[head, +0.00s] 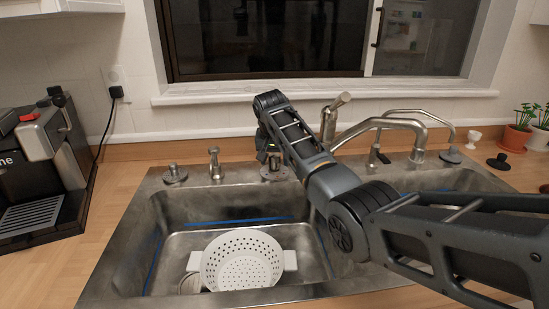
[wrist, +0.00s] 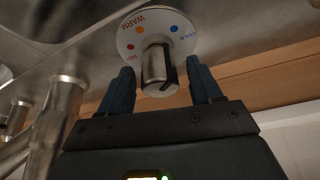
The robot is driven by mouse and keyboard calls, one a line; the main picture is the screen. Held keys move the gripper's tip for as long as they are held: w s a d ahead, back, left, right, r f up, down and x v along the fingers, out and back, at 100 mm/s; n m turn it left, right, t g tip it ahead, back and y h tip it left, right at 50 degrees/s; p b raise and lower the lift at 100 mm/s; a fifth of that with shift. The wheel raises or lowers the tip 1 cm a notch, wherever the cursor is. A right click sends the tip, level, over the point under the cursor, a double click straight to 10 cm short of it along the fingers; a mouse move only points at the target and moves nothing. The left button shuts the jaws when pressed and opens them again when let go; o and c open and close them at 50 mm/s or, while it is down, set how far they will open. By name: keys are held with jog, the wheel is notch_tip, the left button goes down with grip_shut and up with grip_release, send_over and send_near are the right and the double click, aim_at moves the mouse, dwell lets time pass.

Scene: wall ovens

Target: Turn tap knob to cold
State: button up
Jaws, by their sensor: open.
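The tap knob (wrist: 154,65) is a short metal cylinder with a dark strip along one side, in the upper middle of the wrist view. It stands on a round white dial (wrist: 130,36) with red, orange and blue dots and the words WARM and COLD; the view is tilted and looks inverted. My gripper (wrist: 162,76) is open, with one dark finger on each side of the knob and visible gaps. In the head view my gripper (head: 268,154) is over the dial (head: 274,174) behind the sink, and the knob is largely hidden.
The curved faucet (head: 390,124) and a lever handle (head: 334,108) stand right of my gripper. A white colander (head: 242,258) sits in the left basin of the steel sink (head: 130,240). A coffee machine (head: 40,150) is at the left. The window sill (head: 215,96) is behind.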

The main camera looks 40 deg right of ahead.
jog(key=c, duration=1)
jog(key=shift+r+m, duration=0.1)
jog(key=shift+m, duration=0.4)
jog(key=shift+m+g, duration=0.3)
jog(key=shift+m, duration=0.2)
jog(key=o, duration=1)
jog(key=v, duration=0.7)
jog(key=shift+a+r, duration=0.25)
jog(key=shift+r, duration=0.05)
